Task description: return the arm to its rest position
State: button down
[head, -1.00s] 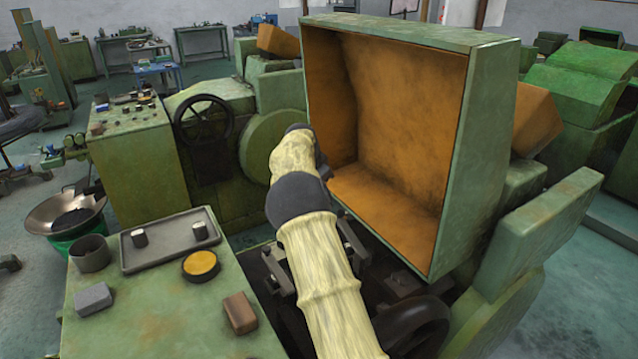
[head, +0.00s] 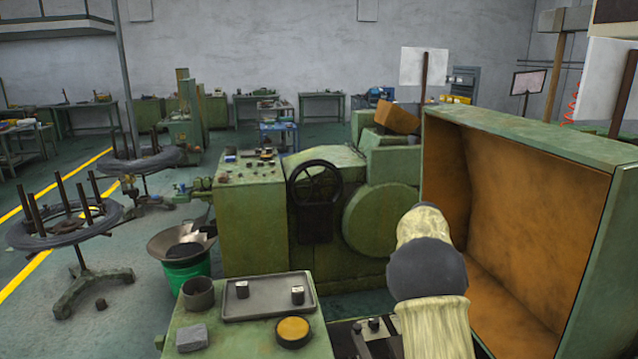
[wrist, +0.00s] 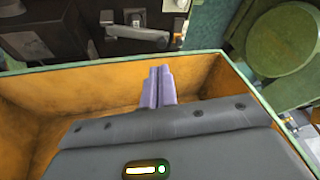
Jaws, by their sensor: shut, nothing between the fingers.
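My arm (head: 430,270), in a pale yellow sleeve with a dark joint, rises at the lower right of the head view, in front of the open green box. My gripper (wrist: 160,72) shows in the wrist view with its two light purple fingers together and nothing between them. In the wrist view it is over the orange-brown inside of the box (wrist: 50,85), with the green rim beyond the fingertips. I cannot tell whether it touches the box. In the head view the gripper is hidden behind the arm.
The green box (head: 590,270) with its orange interior stands close on the right. A green table (head: 240,340) with a grey tray (head: 265,309), a cup (head: 198,294) and a yellow-topped tin (head: 293,332) is to the left. A handwheel machine (head: 245,215) stands behind. Floor is open at far left.

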jog(key=s+a+r+n+y+p, duration=0.1)
jog(key=s+a+r+n+p, duration=0.2)
jog(key=s, duration=0.8)
jog(key=s+a+r+n+y+p, duration=0.1)
jog(key=s+a+r+n+p, duration=0.3)
jog(key=s+a+p, duration=0.3)
jog(key=s+a+r+n+y+p, duration=0.1)
jog(key=s+a+r+n+p, duration=0.3)
jog(key=s, duration=1.3)
jog(key=shift+s+a+r+n+g+p, duration=0.15)
jog(key=shift+a+r+n+g+p, duration=0.2)
jog(key=shift+a+n+p, duration=0.5)
jog(key=c, duration=1.4)
grip_release()
jog(key=shift+f, duration=0.1)
jog(key=shift+d, duration=0.1)
